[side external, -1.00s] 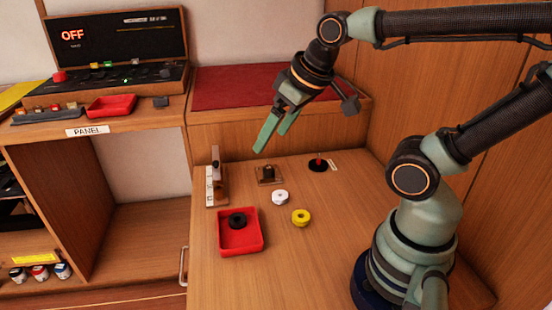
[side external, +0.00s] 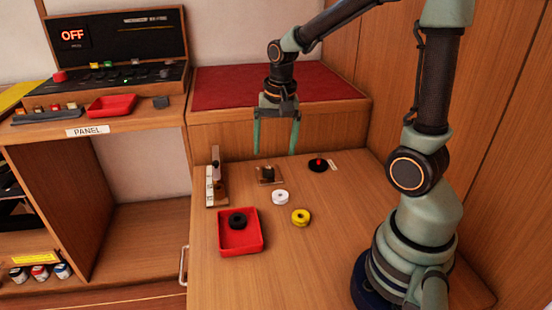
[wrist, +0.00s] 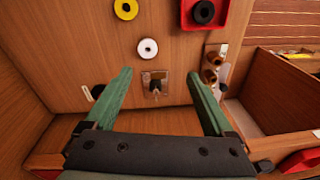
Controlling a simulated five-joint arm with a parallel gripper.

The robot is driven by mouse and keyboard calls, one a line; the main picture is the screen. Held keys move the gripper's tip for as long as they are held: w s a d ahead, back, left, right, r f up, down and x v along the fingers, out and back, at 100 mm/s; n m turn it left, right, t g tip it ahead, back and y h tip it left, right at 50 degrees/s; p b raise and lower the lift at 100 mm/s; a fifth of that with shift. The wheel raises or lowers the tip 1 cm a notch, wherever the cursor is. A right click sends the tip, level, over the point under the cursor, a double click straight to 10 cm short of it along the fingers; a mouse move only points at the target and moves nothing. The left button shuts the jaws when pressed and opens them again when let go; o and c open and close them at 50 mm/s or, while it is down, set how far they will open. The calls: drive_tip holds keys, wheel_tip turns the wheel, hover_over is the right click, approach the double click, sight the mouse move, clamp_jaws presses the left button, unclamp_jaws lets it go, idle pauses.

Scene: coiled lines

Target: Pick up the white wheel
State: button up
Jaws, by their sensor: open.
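The white wheel (side external: 280,197) lies flat on the wooden table, between the yellow wheel (side external: 301,217) and a small square plate with a dark post (side external: 267,174). In the wrist view the white wheel (wrist: 148,48) shows its dark centre hole, beyond my fingertips. My gripper (side external: 274,153) is open and empty, pointing down above the back of the table. Its two green fingers are spread wide in the wrist view (wrist: 162,76), with the plate and post (wrist: 155,84) seen between them. The white wheel is apart from both fingers.
A red tray (side external: 257,240) holds a black wheel (side external: 238,221). An upright wooden block fixture (side external: 215,181) stands at the table's left edge. A black disc with a red peg (side external: 318,164) is at the back right.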

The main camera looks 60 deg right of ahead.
wheel_tip(320, 180, down, 4)
drive_tip(key=d+m+g, duration=0.1)
drive_tip(key=d+m, duration=0.2)
hover_over(280, 197)
drive_tip(key=f, duration=0.7)
drive_tip(key=shift+w+d, duration=0.25)
drive_tip(key=shift+d+f, duration=0.2)
drive_tip(key=shift+f, duration=1.1)
drive_tip(key=shift+d+f, duration=0.2)
drive_tip(key=shift+f, duration=1.1)
drive_tip(key=shift+c, duration=0.3)
clamp_jaws()
